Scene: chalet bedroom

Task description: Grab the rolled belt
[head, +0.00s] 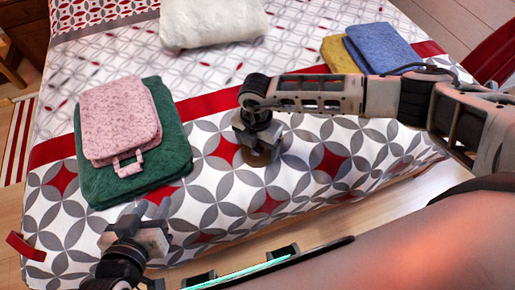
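A brown, round, coiled item that looks like the rolled belt (259,158) lies on the patterned bedspread near the bed's front edge. My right gripper (258,146) points down right over it, and its body hides most of the belt. I cannot tell whether its fingers touch or close on the belt. My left gripper (151,210) is at the lower left, in front of the folded green cloth, apart from the belt. Its fingers look spread with nothing between them.
A folded green cloth (165,170) with a pink bag-like item (120,120) on it lies left of the belt. A white pillow (212,20) is at the back. Folded blue (382,45) and yellow (338,55) cloths lie at the back right. The bedspread right of the belt is clear.

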